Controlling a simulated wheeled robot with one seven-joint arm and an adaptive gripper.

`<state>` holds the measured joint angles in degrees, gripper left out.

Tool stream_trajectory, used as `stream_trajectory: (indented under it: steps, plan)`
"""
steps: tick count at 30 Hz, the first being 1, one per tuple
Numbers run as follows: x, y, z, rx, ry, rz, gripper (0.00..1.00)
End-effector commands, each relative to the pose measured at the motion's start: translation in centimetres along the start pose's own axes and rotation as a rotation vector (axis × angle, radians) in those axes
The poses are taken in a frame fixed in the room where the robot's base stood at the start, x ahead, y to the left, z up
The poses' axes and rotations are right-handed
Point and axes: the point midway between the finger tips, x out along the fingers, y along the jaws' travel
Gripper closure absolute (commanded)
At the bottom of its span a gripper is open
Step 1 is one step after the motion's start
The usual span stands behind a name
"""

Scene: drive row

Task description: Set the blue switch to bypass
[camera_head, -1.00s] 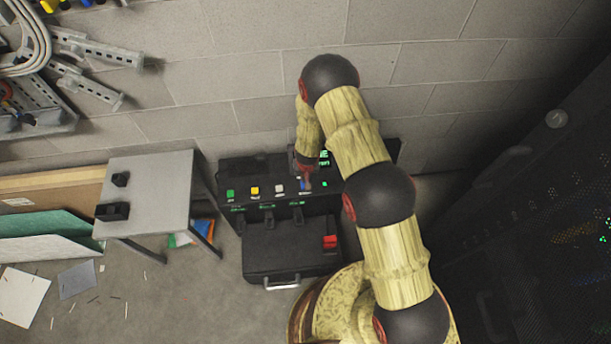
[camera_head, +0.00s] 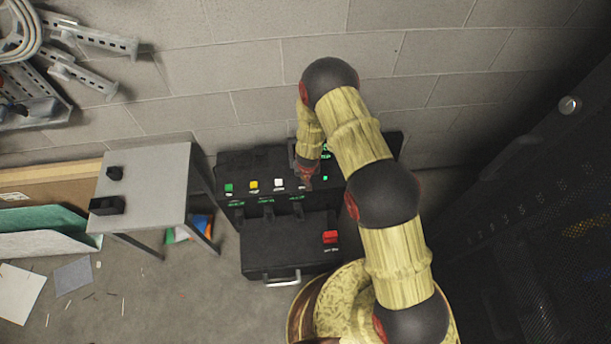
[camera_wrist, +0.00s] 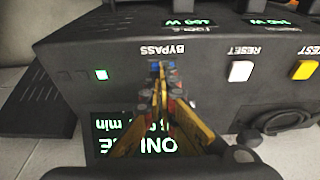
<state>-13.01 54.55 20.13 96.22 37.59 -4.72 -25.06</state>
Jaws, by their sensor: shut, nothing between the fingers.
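The blue switch (camera_wrist: 156,66) shows in the wrist view just beyond my fingertips, next to the printed word BYPASS. My gripper (camera_wrist: 160,72) is shut and empty, with its tips at the near side of the switch and partly covering it. I cannot tell whether they touch it. In the head view my gripper (camera_head: 305,180) points down at the top of the black control unit (camera_head: 240,170), and the blue switch is hidden there. A lit green lamp (camera_wrist: 101,74) sits left of the switch in the wrist view.
White (camera_wrist: 240,71) and yellow (camera_wrist: 304,70) switches stand right of the blue one in the wrist view. A lit display (camera_wrist: 125,125) lies partly under my fingers. In the head view a red switch (camera_head: 330,237) is on the lower front, and a grey table (camera_head: 150,180) stands left.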

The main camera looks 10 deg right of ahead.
Motion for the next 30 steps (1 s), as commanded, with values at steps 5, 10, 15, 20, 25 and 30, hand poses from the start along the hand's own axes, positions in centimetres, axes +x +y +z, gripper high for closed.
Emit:
stream_trajectory:
  steps: [5, 10, 15, 20, 25, 30]
  plan:
    - [0.1, 0.0, 0.2, 0.0, 0.0, 0.0, 1.0]
    - [0.1, 0.0, 0.1, 0.001, -0.001, 0.0, 1.0]
    - [0.0, 0.0, -0.2, 0.001, -0.001, 0.0, 1.0]
    - [0.0, 0.0, -0.6, 0.002, 0.0, 0.0, 1.0]
    - [0.0, 0.0, -0.9, 0.001, -0.001, 0.0, 1.0]
    - [0.0, 0.0, -1.2, 0.001, -0.001, 0.0, 1.0]
